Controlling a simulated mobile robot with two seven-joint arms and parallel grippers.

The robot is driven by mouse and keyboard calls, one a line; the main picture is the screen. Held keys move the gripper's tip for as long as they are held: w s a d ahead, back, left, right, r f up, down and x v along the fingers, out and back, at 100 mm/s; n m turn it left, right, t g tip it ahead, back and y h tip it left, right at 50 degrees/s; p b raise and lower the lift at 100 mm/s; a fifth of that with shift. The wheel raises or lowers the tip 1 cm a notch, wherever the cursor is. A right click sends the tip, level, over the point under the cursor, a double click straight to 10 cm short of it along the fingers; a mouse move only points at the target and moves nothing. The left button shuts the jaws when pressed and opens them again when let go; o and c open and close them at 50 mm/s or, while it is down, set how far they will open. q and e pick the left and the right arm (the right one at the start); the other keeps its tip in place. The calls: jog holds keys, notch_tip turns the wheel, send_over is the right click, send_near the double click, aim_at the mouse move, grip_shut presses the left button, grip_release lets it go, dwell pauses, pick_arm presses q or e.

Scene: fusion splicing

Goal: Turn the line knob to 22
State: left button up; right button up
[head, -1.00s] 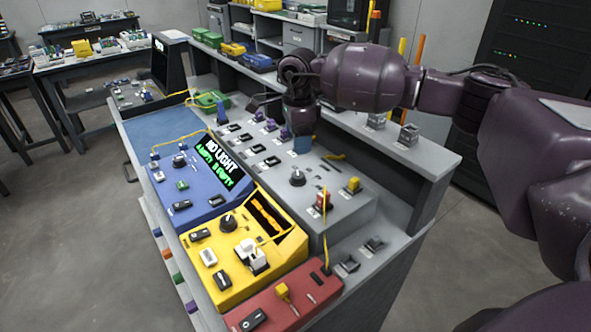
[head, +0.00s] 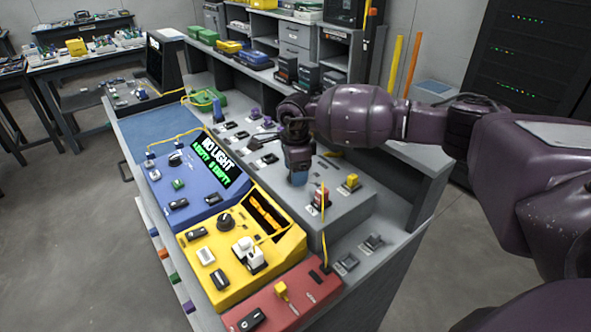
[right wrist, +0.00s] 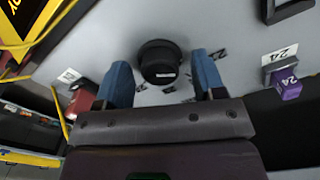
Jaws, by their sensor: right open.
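The line knob (right wrist: 160,62) is a round black knob with a white mark on the grey panel (head: 345,205). In the right wrist view it sits between and just beyond my right gripper's two blue fingertips, with a gap on both sides. In the head view my right gripper (head: 299,179) is over the knob's place and hides it. The gripper points down, is open and holds nothing. Small number labels ring the knob, too small to read surely. My left gripper is not in view.
A red switch (head: 320,199) and a yellow plug (head: 351,182) stand close to the right gripper. A purple plug (right wrist: 287,85) marked 24 is at the right in the wrist view. The yellow unit (head: 228,282) and blue unit (head: 160,190) lie to the left.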

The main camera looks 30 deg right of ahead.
jog(key=c, duration=0.8)
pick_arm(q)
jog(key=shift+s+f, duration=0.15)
pick_arm(e)
jog(key=shift+c, duration=0.6)
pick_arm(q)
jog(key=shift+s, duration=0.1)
pick_arm(e)
jog(key=shift+m, duration=0.3)
jog(key=shift+r, duration=0.1)
jog(key=m+p, duration=0.2)
jog(key=m, duration=0.2)
jog(key=shift+m+p, duration=0.45)
jog(key=shift+m, duration=0.55)
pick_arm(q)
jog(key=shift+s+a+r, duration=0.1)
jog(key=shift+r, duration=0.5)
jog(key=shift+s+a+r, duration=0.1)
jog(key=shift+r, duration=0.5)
pick_arm(e)
jog(key=shift+m, duration=0.6)
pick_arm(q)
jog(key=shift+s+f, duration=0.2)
